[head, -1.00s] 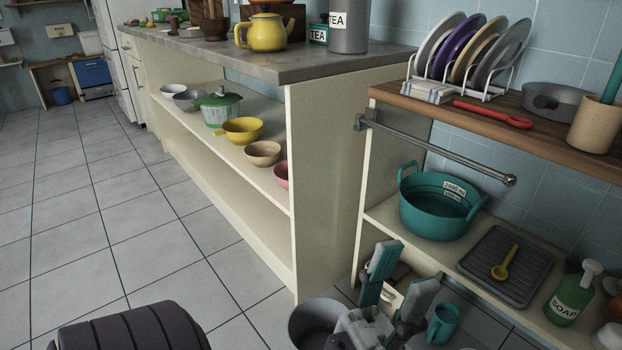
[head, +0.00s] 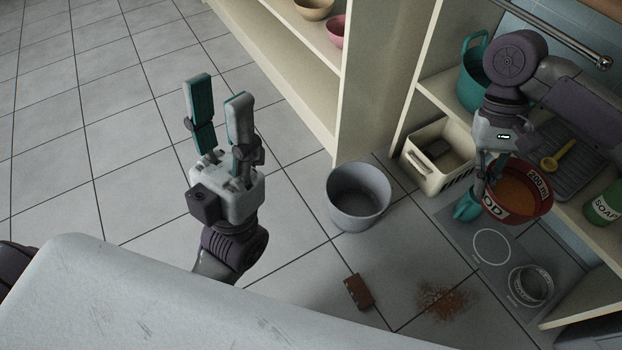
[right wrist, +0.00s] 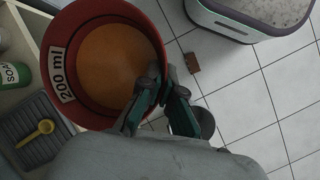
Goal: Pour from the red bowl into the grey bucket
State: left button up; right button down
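The red bowl (head: 546,212), marked 200 ml, holds an orange-brown filling and sits to the right of the grey bucket (head: 340,206). It looks roughly upright. My right gripper (head: 478,188) is shut on the bowl's left rim; in the right wrist view its fingers (right wrist: 162,100) pinch the rim of the red bowl (right wrist: 67,52). The grey bucket stands upright on the floor, and its visible inside looks empty. My left gripper (head: 212,90) is open and empty, over the floor left of the bucket.
A brown block (head: 358,291) and a patch of spilled brown grains (head: 446,300) lie on the floor. A cream bin (head: 412,167) stands behind the bucket. A shelf with a drying mat (head: 590,160), yellow scoop (head: 563,154) and soap bottle (head: 604,207) is at right.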

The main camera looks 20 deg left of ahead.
aim_at(356, 193)
jog(key=i+j+u, duration=0.1)
jog(key=u, duration=1.35)
jog(key=i+j+u, duration=0.1)
jog(key=i, duration=0.45)
jog(key=i+j, duration=0.1)
jog(key=i, duration=0.5)
jog(key=u, duration=0.05)
